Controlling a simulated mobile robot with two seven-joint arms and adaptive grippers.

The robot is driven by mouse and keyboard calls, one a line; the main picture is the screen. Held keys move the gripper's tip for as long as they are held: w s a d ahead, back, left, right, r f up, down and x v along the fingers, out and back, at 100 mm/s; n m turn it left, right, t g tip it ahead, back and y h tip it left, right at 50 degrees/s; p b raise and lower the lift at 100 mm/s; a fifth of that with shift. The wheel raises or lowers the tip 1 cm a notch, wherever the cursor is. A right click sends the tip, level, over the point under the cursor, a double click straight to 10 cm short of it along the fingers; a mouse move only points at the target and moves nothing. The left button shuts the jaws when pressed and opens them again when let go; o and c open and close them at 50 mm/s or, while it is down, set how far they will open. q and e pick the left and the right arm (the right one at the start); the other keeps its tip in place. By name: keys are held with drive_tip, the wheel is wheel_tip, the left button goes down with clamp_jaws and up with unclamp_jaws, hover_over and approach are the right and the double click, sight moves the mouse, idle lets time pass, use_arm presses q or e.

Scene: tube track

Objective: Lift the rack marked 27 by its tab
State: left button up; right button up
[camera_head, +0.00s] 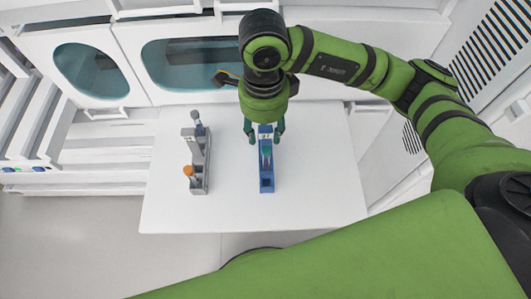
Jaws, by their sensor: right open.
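A narrow blue rack (267,184) stands on the white table near its middle. A green tube (266,152) shows in it. A grey rack (197,172) stands to its left, with an orange-topped tube (188,170) at its near end and a grey-topped piece at its far end. I cannot read any number on either rack. My right gripper (265,136) points down over the far end of the blue rack, its fingers open on either side of it. Whether they touch it I cannot tell. The gripper body hides what lies behind it. My left gripper is not in view.
The white table (318,190) is clear to the right of the blue rack and between the two racks. A dark, orange-edged object (226,78) shows behind my right gripper. White wall panels with windows stand behind the table.

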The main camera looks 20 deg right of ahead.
sight(266, 137)
drive_tip(key=f, duration=0.1)
drive_tip(key=f+p, duration=0.1)
drive_tip(key=f, duration=0.1)
drive_tip(key=shift+s+d+f, duration=0.1)
drive_tip(key=shift+d+f, duration=0.1)
drive_tip(key=shift+f, duration=0.3)
clamp_jaws()
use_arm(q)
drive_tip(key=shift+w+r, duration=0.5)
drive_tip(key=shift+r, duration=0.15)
